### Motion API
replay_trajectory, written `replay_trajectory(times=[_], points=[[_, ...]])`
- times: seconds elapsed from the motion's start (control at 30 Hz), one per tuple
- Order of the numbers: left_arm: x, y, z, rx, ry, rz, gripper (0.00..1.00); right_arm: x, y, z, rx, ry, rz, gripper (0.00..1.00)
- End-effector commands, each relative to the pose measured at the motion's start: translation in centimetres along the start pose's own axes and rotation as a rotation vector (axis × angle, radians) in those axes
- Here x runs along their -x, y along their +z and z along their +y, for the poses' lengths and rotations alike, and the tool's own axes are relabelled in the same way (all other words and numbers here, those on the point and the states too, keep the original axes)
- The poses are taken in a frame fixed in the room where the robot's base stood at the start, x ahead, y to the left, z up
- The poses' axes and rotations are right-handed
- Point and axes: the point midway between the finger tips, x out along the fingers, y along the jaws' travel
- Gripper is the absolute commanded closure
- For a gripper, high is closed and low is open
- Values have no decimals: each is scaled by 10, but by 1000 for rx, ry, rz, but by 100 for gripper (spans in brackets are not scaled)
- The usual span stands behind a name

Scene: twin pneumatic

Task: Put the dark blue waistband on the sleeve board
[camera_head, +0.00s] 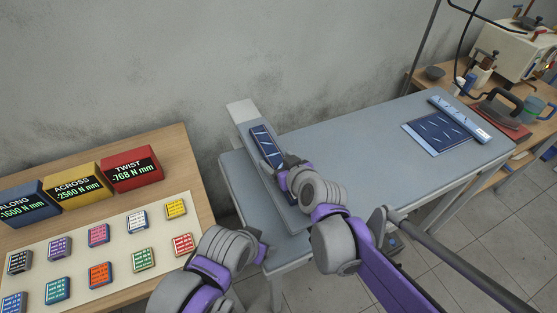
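The sleeve board (240,109) is a long, narrow pale grey board at the left end of the pressing table. A dark blue strip with light lines, apparently the waistband (266,146), lies along the sleeve board's upper face. My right gripper (282,166) is at the near end of this strip; its fingers are small and partly hidden by my wrist, so I cannot tell if it grips the strip. My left gripper (256,246) is low, near the table's front left edge, apart from the strip, and its finger opening is unclear.
The pale blue pressing table (365,145) is clear in the middle. A dark blue patterned panel (436,134) and a blue-white roll (459,117) lie at its right. An iron (499,108) stands beyond. At left, a wooden table holds display boxes (132,169) and several coloured blocks.

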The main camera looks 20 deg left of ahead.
Motion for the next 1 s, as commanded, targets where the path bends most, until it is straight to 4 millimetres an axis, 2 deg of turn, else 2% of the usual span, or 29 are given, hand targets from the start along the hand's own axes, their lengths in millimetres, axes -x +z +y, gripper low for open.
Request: replay_trajectory(times=[0.33,0.47,1.0], points=[[1,-1,0,0,0,1,29,1,-1,0,0,0,0,9],[3,-3,0,0,0,2,29,8,-4,0,0,1,0,9],[10,-10,0,0,0,8,29,102,-4,0,-1,1,0,9]])
